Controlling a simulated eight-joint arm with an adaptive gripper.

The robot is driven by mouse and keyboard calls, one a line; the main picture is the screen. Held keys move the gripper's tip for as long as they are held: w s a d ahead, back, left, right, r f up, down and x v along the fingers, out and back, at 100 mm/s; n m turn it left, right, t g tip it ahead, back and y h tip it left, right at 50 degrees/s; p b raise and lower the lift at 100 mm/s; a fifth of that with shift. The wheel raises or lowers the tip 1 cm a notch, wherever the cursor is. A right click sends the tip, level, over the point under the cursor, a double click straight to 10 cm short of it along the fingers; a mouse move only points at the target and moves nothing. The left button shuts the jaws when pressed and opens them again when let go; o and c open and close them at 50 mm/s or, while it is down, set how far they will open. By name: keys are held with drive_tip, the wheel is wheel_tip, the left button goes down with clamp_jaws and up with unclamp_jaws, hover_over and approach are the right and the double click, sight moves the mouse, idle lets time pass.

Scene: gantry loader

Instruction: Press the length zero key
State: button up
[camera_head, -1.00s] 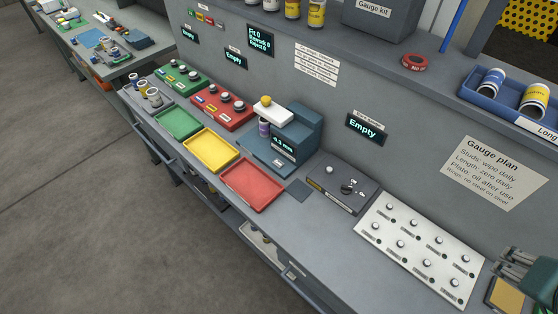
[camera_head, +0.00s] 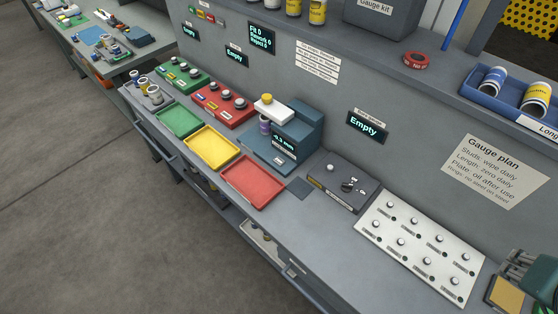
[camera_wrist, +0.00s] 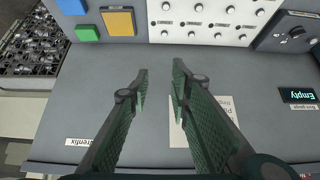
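The blue-grey gauge (camera_head: 298,128) with a lit millimetre display (camera_head: 284,143) stands mid-bench, a white block with a yellow knob at its top left and a purple cylinder below. A dark grey box (camera_head: 352,199) with a black knob and a small pale button sits to its right. I cannot read a label that marks the length zero key. My gripper (camera_wrist: 161,70) is open and empty in the wrist view, its two green fingers apart. In the head view only part of it shows at the right edge, far from the gauge.
A white plate (camera_head: 384,249) with several round knobs lies between my gripper and the grey box. Green, yellow and red trays (camera_head: 253,204) line the bench front. A blue bin (camera_head: 482,102) is on the shelf. A "Gauge plan" sheet (camera_head: 495,172) is on the back panel.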

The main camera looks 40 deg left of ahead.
clamp_jaws()
idle(1.1)
